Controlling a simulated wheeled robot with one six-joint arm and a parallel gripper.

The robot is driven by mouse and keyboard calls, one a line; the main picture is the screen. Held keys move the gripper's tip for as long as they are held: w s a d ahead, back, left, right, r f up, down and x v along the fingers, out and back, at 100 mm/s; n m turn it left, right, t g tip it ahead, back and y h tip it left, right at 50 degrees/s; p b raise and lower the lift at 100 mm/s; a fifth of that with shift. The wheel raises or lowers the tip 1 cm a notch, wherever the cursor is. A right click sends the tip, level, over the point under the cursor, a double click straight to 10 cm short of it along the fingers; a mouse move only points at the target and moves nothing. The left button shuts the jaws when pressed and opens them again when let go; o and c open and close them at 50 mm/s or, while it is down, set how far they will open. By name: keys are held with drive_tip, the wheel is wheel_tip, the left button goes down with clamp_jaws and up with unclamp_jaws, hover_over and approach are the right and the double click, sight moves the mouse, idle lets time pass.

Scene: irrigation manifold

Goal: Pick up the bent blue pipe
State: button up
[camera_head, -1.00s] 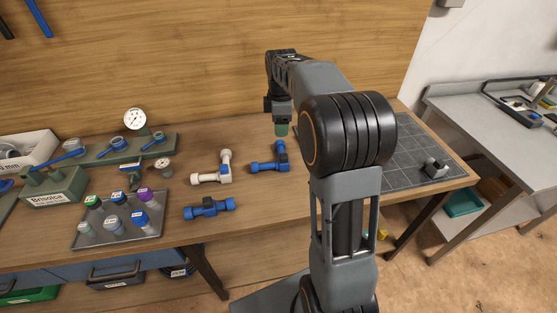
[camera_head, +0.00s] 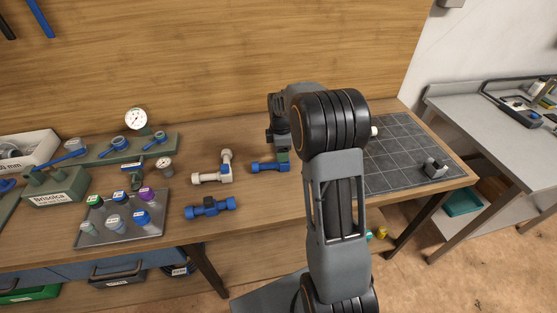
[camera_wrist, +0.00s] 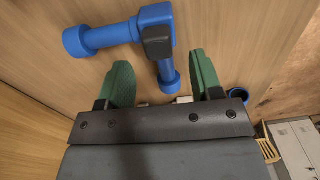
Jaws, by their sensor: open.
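The bent blue pipe (camera_head: 264,167) lies on the wooden bench, partly hidden by my gripper. In the wrist view the bent blue pipe (camera_wrist: 112,36) shows one arm reaching left and one reaching down, with a black patch near the bend. My gripper (camera_wrist: 162,74) is open, its green fingers on either side of the downward arm, apart from it in the picture. In the head view my gripper (camera_head: 282,156) is low over the right end of the pipe; whether it touches is unclear.
A bent white pipe (camera_head: 207,178) lies just left of the blue one. A straight blue piece (camera_head: 209,209) lies nearer the front edge. A tray of capped fittings (camera_head: 150,229) is at left. A dark gridded mat (camera_head: 400,150) lies at right.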

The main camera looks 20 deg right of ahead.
drive_tip(key=shift+f, duration=1.05)
drive_tip(key=shift+c, duration=0.3)
clamp_jaws()
